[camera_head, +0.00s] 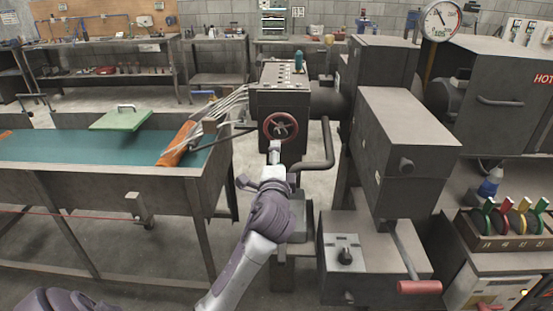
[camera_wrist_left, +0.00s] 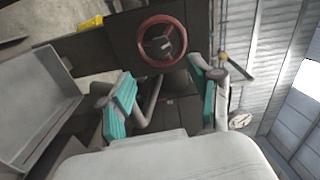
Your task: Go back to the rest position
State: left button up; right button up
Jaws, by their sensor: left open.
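A red handwheel (camera_head: 281,127) sits on the front of a dark machine (camera_head: 276,97). It also shows in the left wrist view (camera_wrist_left: 162,42), near the top, with its hub and spokes visible. My left gripper (camera_head: 276,150) is just in front of and below the wheel in the head view. In the left wrist view the left gripper (camera_wrist_left: 165,95) has its teal-padded fingers spread apart with nothing between them. The wheel lies beyond the fingertips, apart from them as far as I can tell. My right gripper does not show.
A grey machine with a red-handled lever (camera_head: 419,287) stands right. Coloured levers (camera_head: 515,217) are at far right.

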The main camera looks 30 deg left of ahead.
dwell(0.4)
pick_arm(q)
jog(key=s+d+f+n+g+h, duration=0.2)
jog(key=s+d+f+g+h, duration=0.15)
jog(key=s+f, duration=0.45)
jog(key=s+d+f+n+g+h, duration=0.2)
jog(key=s+d+f+n, duration=0.15)
jog(key=s+f, duration=0.45)
jog(key=s+d+f+n+g+h, duration=0.25)
jog(key=s+d+f, duration=0.2)
jog(key=s, duration=0.35)
jog(key=s+d+f+n+g+h, duration=0.1)
jog(key=s+d+f+g+h, duration=0.1)
jog(key=s+d+f+g, duration=0.45)
jog(key=s+a+f+t, duration=0.1)
jog(key=s+f, duration=0.1)
jog(key=f, duration=1)
jog(key=s+a+f+t, duration=0.1)
jog(key=s+f, duration=0.1)
jog(key=f, duration=1.1)
jog(key=s+a+f+g, duration=0.1)
jog(key=s+a+f, duration=0.2)
jog(key=s+f, duration=1.2)
jog(key=shift+s+f+m+g, duration=0.3)
jog(key=shift+s+m+g, duration=0.05)
jog(key=shift+s+m, duration=0.1)
